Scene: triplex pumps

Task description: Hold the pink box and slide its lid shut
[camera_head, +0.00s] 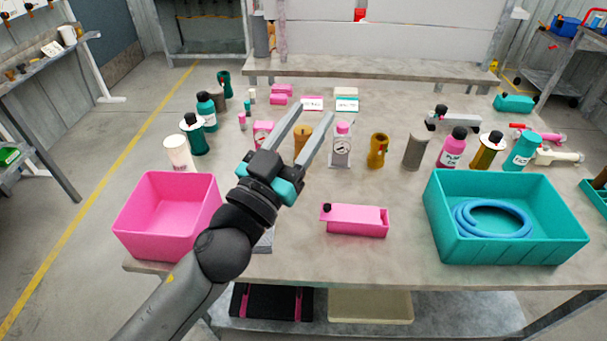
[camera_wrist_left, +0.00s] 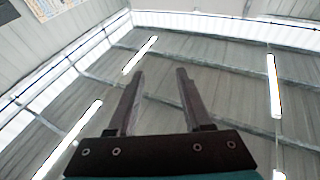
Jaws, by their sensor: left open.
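The small pink box (camera_head: 356,229) lies near the front middle of the table in the head view. Its pink lid (camera_head: 350,213) has a black knob at the left end, and a gap shows at the right end, so the lid appears partly open. My left gripper (camera_head: 308,122) is open and empty, raised above the table to the upper left of the box, its fingers pointing up and away. In the left wrist view its two fingers (camera_wrist_left: 158,100) stand apart with only the ceiling behind them. My right gripper does not show.
A large pink bin (camera_head: 133,222) stands at the table's left, and a teal bin (camera_head: 560,246) holding a blue ring (camera_head: 462,222) at the right. Several bottles and gauges stand in a row behind. Bare table surrounds the small pink box.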

